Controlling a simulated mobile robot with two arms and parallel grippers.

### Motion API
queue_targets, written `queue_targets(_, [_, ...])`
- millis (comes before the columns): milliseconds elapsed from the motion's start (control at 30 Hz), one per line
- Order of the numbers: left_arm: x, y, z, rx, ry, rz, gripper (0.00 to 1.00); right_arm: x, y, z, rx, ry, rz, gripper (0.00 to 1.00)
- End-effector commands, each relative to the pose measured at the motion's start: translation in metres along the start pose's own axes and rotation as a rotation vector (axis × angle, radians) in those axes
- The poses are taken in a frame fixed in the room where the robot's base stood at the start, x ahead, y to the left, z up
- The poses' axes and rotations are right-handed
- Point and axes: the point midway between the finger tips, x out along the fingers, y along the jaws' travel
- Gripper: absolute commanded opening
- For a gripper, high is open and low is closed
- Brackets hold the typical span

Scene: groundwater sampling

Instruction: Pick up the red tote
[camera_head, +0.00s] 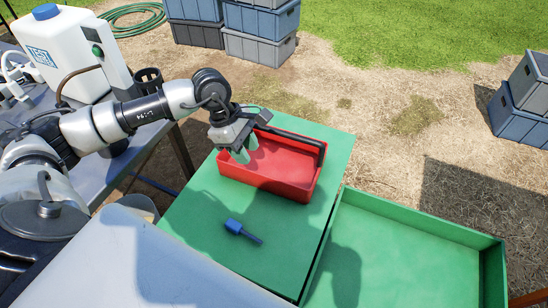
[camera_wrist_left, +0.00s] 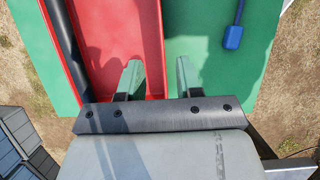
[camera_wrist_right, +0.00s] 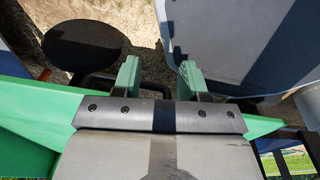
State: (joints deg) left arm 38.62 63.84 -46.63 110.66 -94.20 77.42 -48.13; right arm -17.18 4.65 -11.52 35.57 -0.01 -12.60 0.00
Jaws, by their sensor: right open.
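The red tote (camera_head: 262,180), an open shallow box with a black bar along its far edge, sits on the green tabletop (camera_head: 190,225). My left gripper (camera_head: 246,149) is over the tote's left end, fingers pointing down. In the left wrist view the tote (camera_wrist_left: 110,45) lies to the left and its side wall runs between the two parted green fingers (camera_wrist_left: 157,80). I cannot tell how deep the fingers reach or whether they touch the wall. My right gripper (camera_wrist_right: 158,78) is open and empty in the right wrist view; the head view does not show it.
A blue tool (camera_head: 236,228) lies on the tabletop in front of the tote. An empty green tray (camera_head: 400,260) adjoins at right. A white jug (camera_head: 65,55) stands on the grey table at left. Blue-grey crates (camera_head: 260,22) stand behind. The right wrist view shows a dark disc (camera_wrist_right: 82,45).

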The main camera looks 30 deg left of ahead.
Motion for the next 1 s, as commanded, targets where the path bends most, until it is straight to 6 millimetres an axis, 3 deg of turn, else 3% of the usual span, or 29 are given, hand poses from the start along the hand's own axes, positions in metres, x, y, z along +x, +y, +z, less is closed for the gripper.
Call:
queue_targets(100, [0.025, 0.0, -0.001, 0.0, -0.002, -0.002, 0.35, 0.013, -0.001, 0.003, 0.0, -0.003, -0.001, 0.43])
queue_targets(367, [0.045, -0.001, 0.001, -0.001, -0.004, -0.001, 0.35, 0.018, -0.001, 0.004, 0.0, -0.003, -0.001, 0.43])
queue_targets(600, [0.083, -0.003, 0.001, -0.001, -0.006, -0.001, 0.35, 0.032, -0.002, 0.005, 0.001, -0.003, -0.001, 0.43])
queue_targets(867, [0.087, -0.003, 0.002, -0.002, -0.004, 0.0, 0.35, 0.032, -0.002, 0.003, 0.002, -0.001, -0.002, 0.43])
queue_targets(1000, [0.086, -0.003, 0.002, -0.002, -0.004, 0.0, 0.17, 0.032, -0.002, 0.003, 0.002, -0.001, -0.002, 0.43])
